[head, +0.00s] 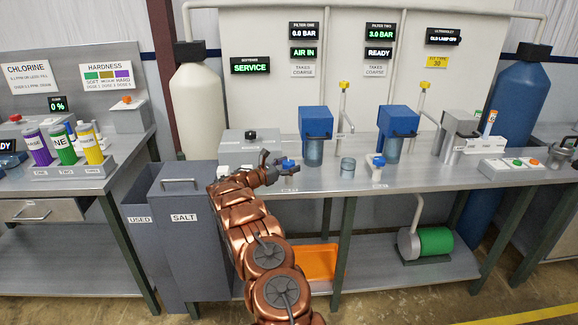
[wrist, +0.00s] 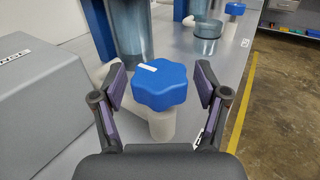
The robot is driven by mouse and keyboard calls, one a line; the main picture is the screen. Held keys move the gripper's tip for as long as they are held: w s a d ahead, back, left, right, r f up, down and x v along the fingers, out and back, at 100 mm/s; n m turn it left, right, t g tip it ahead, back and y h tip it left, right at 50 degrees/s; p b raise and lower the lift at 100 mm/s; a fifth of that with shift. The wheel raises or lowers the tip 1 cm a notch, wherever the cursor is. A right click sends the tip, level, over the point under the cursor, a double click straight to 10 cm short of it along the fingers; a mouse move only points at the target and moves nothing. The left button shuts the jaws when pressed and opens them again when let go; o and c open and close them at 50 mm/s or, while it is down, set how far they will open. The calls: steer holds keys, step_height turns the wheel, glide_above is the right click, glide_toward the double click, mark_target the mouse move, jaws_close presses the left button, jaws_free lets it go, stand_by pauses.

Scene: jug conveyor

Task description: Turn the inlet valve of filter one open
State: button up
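The inlet valve of filter one has a blue lobed knob (wrist: 160,84) on a pale upright body (wrist: 162,124), with a white mark at the knob's far left edge. In the head view the knob (head: 289,163) stands at the bench's front edge, before the blue-headed filter one (head: 315,121). My gripper (head: 272,167) reaches it from the left. In the wrist view my gripper (wrist: 161,86) is open, one finger on each side of the knob, with small gaps visible. The panel above filter one reads 0.0 BAR and AIR IN.
A clear cup (head: 347,168) and a second blue-topped valve (head: 377,163) stand to the right, before filter two (head: 397,122). A grey box (wrist: 40,105) is close on the left in the wrist view. The salt bin (head: 188,235) stands left of the bench.

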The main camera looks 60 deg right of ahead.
steer(key=c, duration=0.9)
steer(key=shift+c, duration=0.2)
